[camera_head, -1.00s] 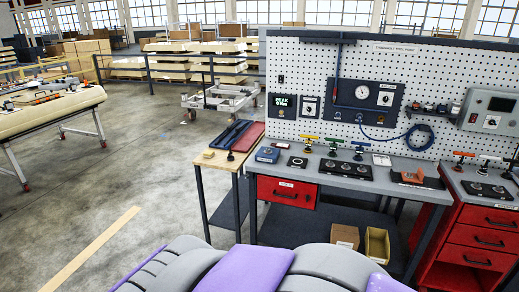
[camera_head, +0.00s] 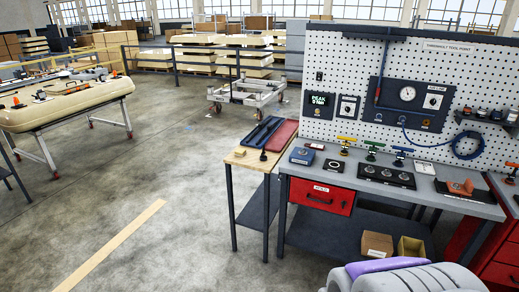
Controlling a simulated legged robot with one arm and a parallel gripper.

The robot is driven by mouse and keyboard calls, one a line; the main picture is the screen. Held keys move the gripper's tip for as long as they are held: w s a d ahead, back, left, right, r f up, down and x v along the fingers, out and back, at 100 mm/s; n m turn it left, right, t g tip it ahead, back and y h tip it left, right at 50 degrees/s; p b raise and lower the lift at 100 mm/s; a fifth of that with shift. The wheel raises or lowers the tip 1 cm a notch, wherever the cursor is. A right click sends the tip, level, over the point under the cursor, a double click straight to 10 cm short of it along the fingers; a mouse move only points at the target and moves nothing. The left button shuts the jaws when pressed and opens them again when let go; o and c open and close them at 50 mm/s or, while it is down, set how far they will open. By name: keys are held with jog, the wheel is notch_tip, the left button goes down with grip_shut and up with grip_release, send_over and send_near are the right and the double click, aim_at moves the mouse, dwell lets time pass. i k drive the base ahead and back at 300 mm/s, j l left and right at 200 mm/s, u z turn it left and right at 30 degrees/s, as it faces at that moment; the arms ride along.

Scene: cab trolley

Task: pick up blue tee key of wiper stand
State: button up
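A blue tee key (camera_head: 402,152) stands upright on the grey workbench, its crossbar on top. It is the rightmost of a row with a green tee key (camera_head: 374,147) and a yellow tee key (camera_head: 346,142). A black plate (camera_head: 384,175) with round fittings lies just in front of them. I cannot tell which stand is the wiper stand. My gripper is not in view; only a grey and purple part of my own body shows at the bottom right.
The grey workbench (camera_head: 445,195) has a red drawer (camera_head: 320,196) and a white pegboard (camera_head: 335,60) behind it. A small wooden-topped table (camera_head: 243,160) adjoins its left end. Open boxes (camera_head: 377,245) sit below.

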aim_at(263, 157)
jog(key=i+j, duration=0.1)
jog(key=i, duration=0.45)
jog(key=i+j+z, duration=0.15)
jog(key=i, duration=0.35)
jog(key=i+j, duration=0.2)
jog(key=i, duration=0.35)
jog(key=i+j+z, duration=0.15)
jog(key=i, duration=0.35)
jog(key=i+j, duration=0.25)
jog(key=i, duration=0.3)
